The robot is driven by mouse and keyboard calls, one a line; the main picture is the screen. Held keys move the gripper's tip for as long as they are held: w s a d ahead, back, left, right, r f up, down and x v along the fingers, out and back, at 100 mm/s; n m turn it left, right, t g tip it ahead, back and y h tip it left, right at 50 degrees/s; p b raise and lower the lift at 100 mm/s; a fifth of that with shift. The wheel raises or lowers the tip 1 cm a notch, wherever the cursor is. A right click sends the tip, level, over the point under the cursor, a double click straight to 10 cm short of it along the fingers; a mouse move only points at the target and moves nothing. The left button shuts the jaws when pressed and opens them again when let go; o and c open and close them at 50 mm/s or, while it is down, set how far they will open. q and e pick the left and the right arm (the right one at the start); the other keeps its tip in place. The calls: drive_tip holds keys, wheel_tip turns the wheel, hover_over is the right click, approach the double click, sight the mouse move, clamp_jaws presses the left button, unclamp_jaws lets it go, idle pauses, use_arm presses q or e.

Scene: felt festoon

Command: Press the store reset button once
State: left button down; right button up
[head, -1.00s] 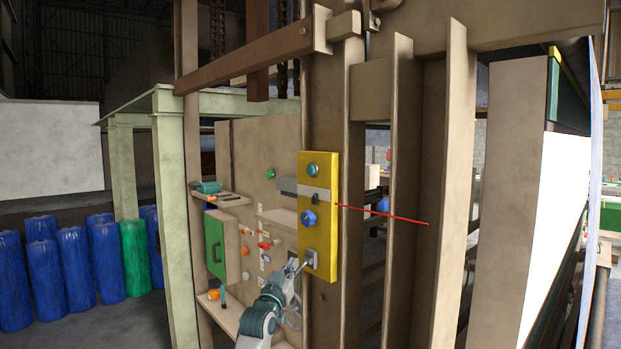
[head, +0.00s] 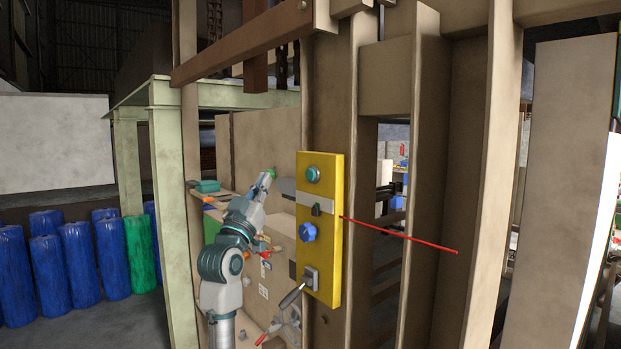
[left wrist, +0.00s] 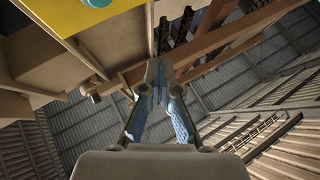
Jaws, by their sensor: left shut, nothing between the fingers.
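A yellow control panel (head: 335,245) is fixed upright on a beige post. It carries a round teal button (head: 313,175) at its top, a small dark switch (head: 316,209), a blue knob (head: 308,232) and a grey lever switch (head: 311,277) low down. No label reading store reset is legible. My left gripper (head: 266,182) is raised left of the panel's upper part, shut and empty, apart from the teal button in the picture. In the left wrist view its closed fingers (left wrist: 157,72) point up; the teal button (left wrist: 97,2) is cut off at the top edge.
A thin red rod (head: 400,233) sticks out right of the panel. Beige posts and a brown beam (head: 245,45) surround it. Blue drums (head: 80,262) stand at left.

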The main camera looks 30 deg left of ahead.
sight(311, 175)
use_arm(q)
drive_tip(key=w+d+p, duration=0.5)
drive_tip(key=w, duration=0.2)
drive_tip(key=shift+w+r, duration=0.2)
drive_tip(key=shift+w, duration=0.15)
use_arm(e)
drive_tip(key=r, duration=0.5)
drive_tip(key=shift+d+r, duration=0.15)
drive_tip(key=shift+d, duration=0.2)
use_arm(q)
drive_tip(key=shift+a, duration=0.1)
drive_tip(key=shift+a+f, duration=0.15)
drive_tip(key=shift+a, duration=0.25)
use_arm(e)
drive_tip(key=shift+a, duration=0.15)
use_arm(q)
drive_tip(key=shift+d, duration=0.35)
drive_tip(key=shift+w+p, duration=0.1)
drive_tip(key=shift+p, duration=0.3)
use_arm(e)
drive_tip(key=shift+r, duration=0.15)
